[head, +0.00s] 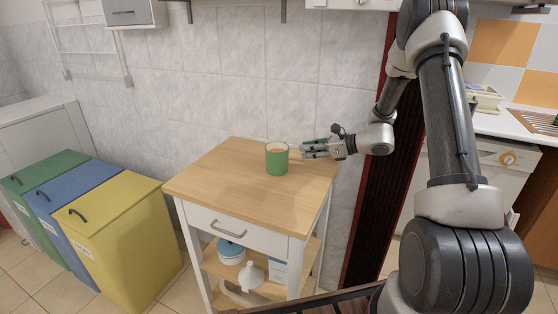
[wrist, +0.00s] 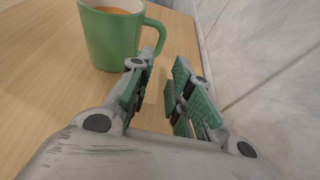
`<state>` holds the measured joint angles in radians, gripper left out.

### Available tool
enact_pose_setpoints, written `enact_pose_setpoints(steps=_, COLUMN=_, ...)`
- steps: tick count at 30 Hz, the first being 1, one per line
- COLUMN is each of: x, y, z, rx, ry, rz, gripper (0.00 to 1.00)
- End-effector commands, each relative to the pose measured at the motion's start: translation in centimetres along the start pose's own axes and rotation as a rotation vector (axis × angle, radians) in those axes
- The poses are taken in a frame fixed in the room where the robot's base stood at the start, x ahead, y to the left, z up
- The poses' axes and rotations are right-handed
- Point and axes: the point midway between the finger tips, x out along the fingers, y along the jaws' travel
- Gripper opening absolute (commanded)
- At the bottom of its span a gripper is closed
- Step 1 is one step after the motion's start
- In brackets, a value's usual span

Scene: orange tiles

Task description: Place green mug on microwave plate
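The green mug (head: 277,160) stands upright on the wooden top of a small cart, with something orange-brown inside it. In the wrist view the mug (wrist: 110,40) is at the upper left, and its handle points right, towards my fingers. My gripper (head: 308,150) is just right of the mug in the head view, low over the cart top. In the wrist view my gripper (wrist: 166,82) has its fingers apart with nothing between them. The left finger is close to the handle; I cannot tell whether they touch. No microwave or microwave plate shows in either view.
The wooden cart top (head: 215,180) is otherwise clear. A tiled wall is close behind it. Green, blue and yellow bins (head: 120,225) stand to the left. Dishes sit on the cart's lower shelves (head: 250,275). A counter with a white appliance (head: 490,165) is at the right.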

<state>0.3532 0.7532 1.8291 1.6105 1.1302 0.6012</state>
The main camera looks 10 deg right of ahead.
Motion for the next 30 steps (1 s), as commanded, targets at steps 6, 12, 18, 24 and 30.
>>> enact_pose_setpoints(steps=6, x=2.4, y=0.1, z=0.1, rx=0.0, ry=-0.001, rz=0.002, gripper=0.2)
enact_pose_setpoints(steps=12, x=5.0, y=0.4, z=0.2, rx=-0.002, ry=0.0, rz=0.003, gripper=0.2)
enact_pose_setpoints(steps=18, x=7.4, y=0.4, z=0.2, rx=-0.002, ry=0.0, rz=0.002, gripper=0.2)
enact_pose_setpoints(steps=24, x=7.4, y=0.4, z=0.3, rx=-0.002, ry=0.0, rz=0.001, gripper=0.17)
enact_pose_setpoints(steps=30, x=7.4, y=0.4, z=0.3, rx=-0.002, ry=0.0, rz=0.001, gripper=0.0)
